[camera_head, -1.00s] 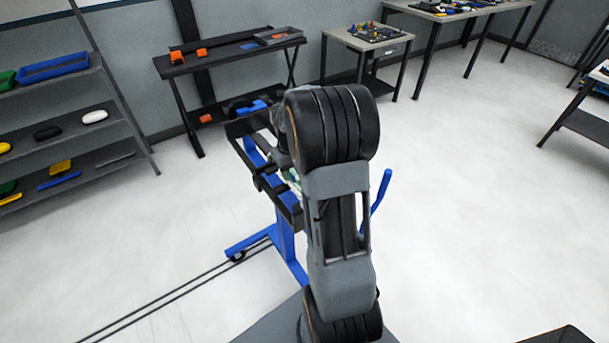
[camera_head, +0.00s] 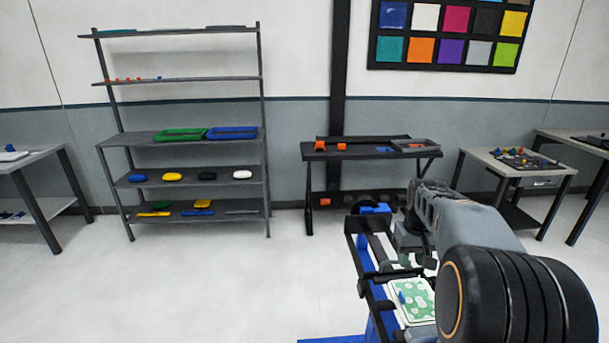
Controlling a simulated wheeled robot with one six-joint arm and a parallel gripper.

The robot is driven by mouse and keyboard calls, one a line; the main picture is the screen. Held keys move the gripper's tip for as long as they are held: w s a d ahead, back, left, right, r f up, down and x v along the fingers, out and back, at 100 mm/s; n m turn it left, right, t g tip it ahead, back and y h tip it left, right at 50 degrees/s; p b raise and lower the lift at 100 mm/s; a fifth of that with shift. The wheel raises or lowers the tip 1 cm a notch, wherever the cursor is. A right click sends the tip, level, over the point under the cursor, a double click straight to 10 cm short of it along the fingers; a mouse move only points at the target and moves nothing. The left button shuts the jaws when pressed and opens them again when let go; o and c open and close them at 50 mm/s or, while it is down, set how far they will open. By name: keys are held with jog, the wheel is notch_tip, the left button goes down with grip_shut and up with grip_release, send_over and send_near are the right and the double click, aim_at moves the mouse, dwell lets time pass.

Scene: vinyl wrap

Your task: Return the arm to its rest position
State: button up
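My arm reaches in from the lower right, its dark ringed joint large in front and its grey link running back and up. My gripper (camera_head: 412,243) is at the far end of the arm, low over the blue-and-black cart. It is small, dark and partly hidden, so I cannot tell whether its fingers are open or shut, or whether it holds anything.
The blue cart (camera_head: 362,262) with black rails stands just under my arm and bears a green-and-white patterned piece (camera_head: 416,302). A shelf rack (camera_head: 190,138), a dark bench (camera_head: 370,152) and grey tables (camera_head: 512,166) line the wall. Open floor lies at left.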

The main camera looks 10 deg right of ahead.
jog(key=s+a+n+t, duration=0.1)
jog(key=s+a+t, duration=0.2)
jog(key=s+a, duration=1.1)
jog(key=a, duration=0.2)
jog(key=shift+s+a+f+t, duration=0.25)
jog(key=shift+a+f+t, duration=0.15)
